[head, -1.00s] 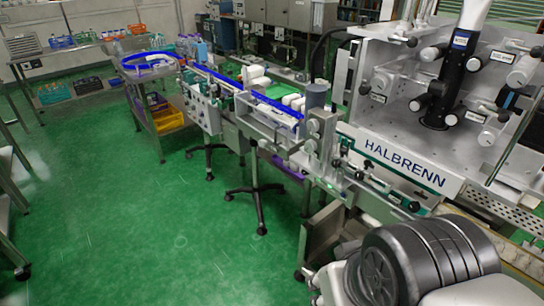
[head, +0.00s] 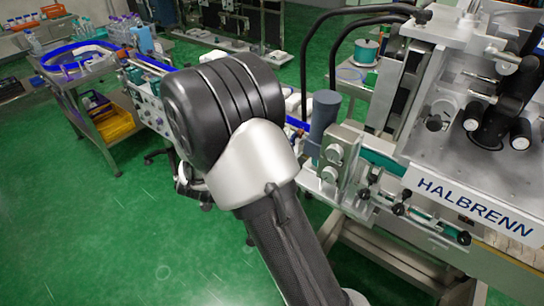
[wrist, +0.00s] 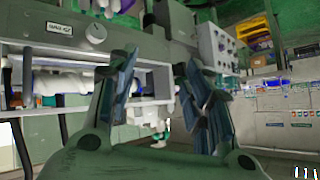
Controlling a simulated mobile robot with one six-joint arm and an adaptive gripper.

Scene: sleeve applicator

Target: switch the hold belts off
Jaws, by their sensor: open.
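My gripper (wrist: 163,98) is open in the wrist view, its two dark fingers apart with nothing between them. Behind the left finger is a grey machine front with a round white knob (wrist: 95,33) and a small label plate (wrist: 60,30), too small to read surely. A pale control box (wrist: 218,48) with several small knobs is beyond the right finger. I cannot tell which control belongs to the hold belts.
The HALBRENN machine (head: 470,205) fills the right, with a grey cylinder (head: 325,112) beside it. A steel table (head: 75,78) with a yellow crate (head: 107,123) below stands at the left. The green floor (head: 100,225) at lower left is clear.

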